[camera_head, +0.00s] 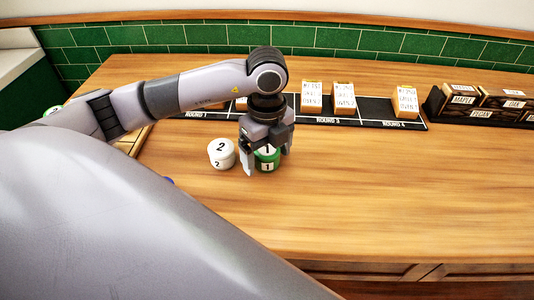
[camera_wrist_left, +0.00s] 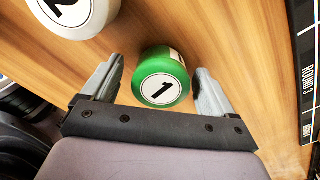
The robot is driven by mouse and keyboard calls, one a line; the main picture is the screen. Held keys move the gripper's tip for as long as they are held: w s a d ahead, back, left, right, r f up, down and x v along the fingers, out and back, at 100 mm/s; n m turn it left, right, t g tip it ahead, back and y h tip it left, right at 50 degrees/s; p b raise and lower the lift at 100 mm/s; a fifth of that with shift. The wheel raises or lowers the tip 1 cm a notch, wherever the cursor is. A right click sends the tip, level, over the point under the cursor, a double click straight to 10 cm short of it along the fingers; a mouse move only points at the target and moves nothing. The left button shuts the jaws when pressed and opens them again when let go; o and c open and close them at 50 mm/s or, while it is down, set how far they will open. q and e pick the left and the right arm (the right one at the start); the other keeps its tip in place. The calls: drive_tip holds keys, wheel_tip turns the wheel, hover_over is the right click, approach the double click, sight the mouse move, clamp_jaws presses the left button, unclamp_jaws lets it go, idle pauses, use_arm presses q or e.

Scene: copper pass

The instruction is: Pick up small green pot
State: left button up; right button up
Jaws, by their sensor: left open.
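The small green pot (camera_head: 267,164) stands on the wooden counter, with a white round label reading 1 on its lid. My left gripper (camera_head: 267,168) is above and around it, pointing down, and hides part of it in the head view. In the left wrist view, the green pot (camera_wrist_left: 162,82) sits between the two open fingers (camera_wrist_left: 155,88), with a gap visible on each side. My right gripper is not in view.
A white pot (camera_head: 221,153) labelled 2 stands close to the left of the green pot. A black strip (camera_head: 370,112) with cards on stands lies behind, and a dark rack of labelled blocks (camera_head: 486,104) is at right. The counter's front right is clear.

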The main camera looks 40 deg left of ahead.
use_arm(q)
drive_tip(key=shift+f, duration=0.1)
drive_tip(key=c, duration=1.2)
